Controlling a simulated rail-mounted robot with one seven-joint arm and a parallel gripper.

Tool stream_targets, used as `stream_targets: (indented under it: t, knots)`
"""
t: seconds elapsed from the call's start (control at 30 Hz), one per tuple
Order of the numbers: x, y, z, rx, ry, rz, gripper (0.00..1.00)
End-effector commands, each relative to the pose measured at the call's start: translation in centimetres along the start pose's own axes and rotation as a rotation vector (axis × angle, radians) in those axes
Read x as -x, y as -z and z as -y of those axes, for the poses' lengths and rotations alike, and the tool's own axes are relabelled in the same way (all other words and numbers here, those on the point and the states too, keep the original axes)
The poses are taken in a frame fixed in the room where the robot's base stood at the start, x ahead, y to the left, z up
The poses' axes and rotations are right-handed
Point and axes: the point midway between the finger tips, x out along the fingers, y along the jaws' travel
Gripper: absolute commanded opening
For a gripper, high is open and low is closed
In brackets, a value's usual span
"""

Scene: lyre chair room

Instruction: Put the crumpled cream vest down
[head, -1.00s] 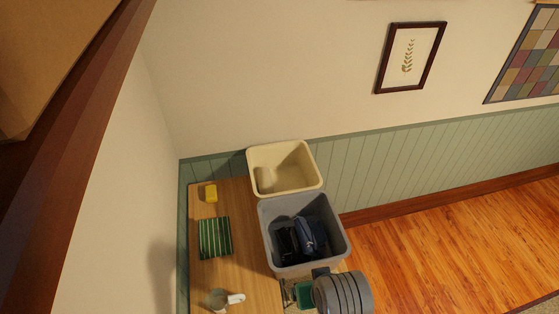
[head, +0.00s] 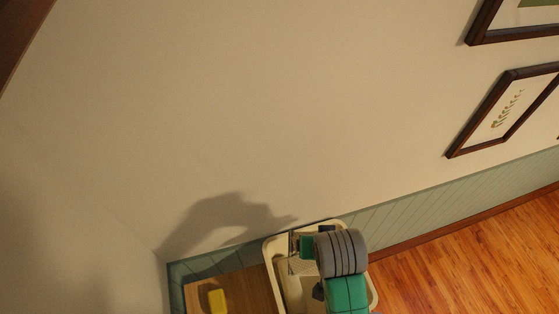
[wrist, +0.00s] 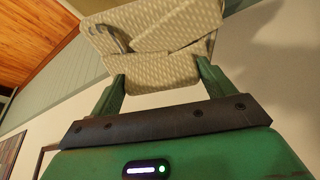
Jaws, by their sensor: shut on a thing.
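The crumpled cream vest (wrist: 160,45) is a pale, dotted cloth folded into a flat bundle. In the wrist view my gripper (wrist: 160,75) has its green fingers on either side of it and is shut on it. In the head view my gripper (head: 297,246) is over the cream bin (head: 272,251) by the wall, and my arm hides much of the bin. A pale patch by the fingers looks like the vest (head: 300,267). I cannot tell whether the vest touches the bin.
A wooden table top (head: 240,287) with a yellow block (head: 217,300) lies left of the bin. The wall with green panelling (head: 425,213) stands close behind. Open wooden floor (head: 460,265) is at the right. The grey bin is out of the head view.

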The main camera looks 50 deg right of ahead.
Motion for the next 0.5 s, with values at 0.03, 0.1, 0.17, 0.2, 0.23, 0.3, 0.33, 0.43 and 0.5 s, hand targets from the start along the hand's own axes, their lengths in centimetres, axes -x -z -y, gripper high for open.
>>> stream_targets:
  t: [0.03, 0.1, 0.17, 0.2, 0.23, 0.3, 0.33, 0.43, 0.5]
  knots:
    - [-2.1, -0.8, -0.4, -0.087, -0.040, 0.006, 0.42]
    - [-4.8, -1.6, -1.2, -0.265, -0.116, 0.006, 0.42]
    - [-7.0, -2.2, -2.0, -0.428, -0.185, 0.004, 0.42]
    - [-8.4, -2.6, -2.5, -0.539, -0.231, 0.004, 0.42]
    - [-9.5, -3.0, -3.0, -0.621, -0.265, 0.004, 0.42]
    - [-11.5, -3.8, -3.8, -0.796, -0.339, 0.002, 0.42]
    - [-12.3, -4.1, -4.2, -0.863, -0.366, 0.003, 0.42]
    - [-14.1, -5.0, -5.0, -1.038, -0.436, 0.001, 0.42]
    - [-14.8, -5.4, -5.4, -1.113, -0.467, 0.001, 0.42]
